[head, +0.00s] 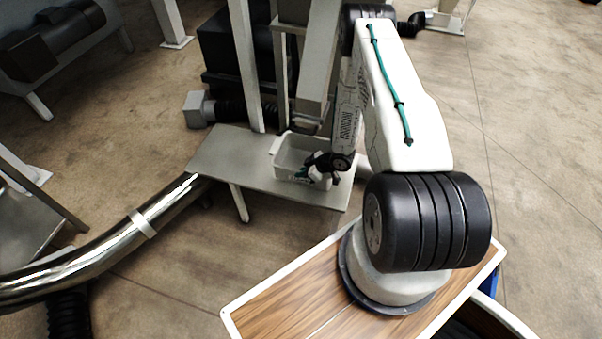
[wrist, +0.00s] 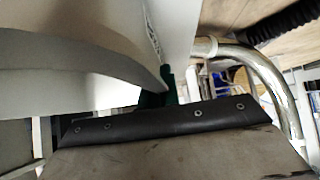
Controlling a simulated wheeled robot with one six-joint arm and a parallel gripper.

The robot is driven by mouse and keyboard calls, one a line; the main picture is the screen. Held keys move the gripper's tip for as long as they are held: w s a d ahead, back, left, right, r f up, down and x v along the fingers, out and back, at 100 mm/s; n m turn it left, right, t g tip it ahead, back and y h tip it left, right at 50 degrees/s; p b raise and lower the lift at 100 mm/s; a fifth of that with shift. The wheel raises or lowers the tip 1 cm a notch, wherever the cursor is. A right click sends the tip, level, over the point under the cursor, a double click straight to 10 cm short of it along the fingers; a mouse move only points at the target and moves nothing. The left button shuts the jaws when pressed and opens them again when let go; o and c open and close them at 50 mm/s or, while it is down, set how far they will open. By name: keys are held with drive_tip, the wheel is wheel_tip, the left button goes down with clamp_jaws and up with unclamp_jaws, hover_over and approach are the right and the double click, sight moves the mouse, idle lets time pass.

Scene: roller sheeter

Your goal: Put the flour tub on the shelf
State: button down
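The flour tub (head: 285,160), a pale open-topped box, is at the right part of a flat grey shelf (head: 225,160) in the head view. It looks upright, and I cannot tell whether it rests on the shelf or hangs just above it. My gripper (head: 314,172) is at the tub's near right corner, touching or very close to its wall. The fingertips are too small and partly hidden to tell whether they are closed on it. In the wrist view a large pale curved surface, likely the tub (wrist: 70,70), fills the upper left.
Pale upright posts (head: 245,65) rise behind the shelf, close to the tub. A shiny bent pipe (head: 110,245) runs to the shelf's left end. The shelf's left part is bare. A dark machine body (head: 230,50) stands behind.

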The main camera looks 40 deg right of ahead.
drive_tip(key=c, duration=2.1)
unclamp_jaws()
drive_tip(key=shift+f, duration=0.1)
drive_tip(key=o, duration=0.5)
drive_tip(key=shift+c, duration=0.2)
drive_tip(key=shift+r, duration=0.2)
drive_tip(key=v, duration=1.2)
drive_tip(key=shift+s, duration=0.15)
drive_tip(key=shift+f, duration=0.1)
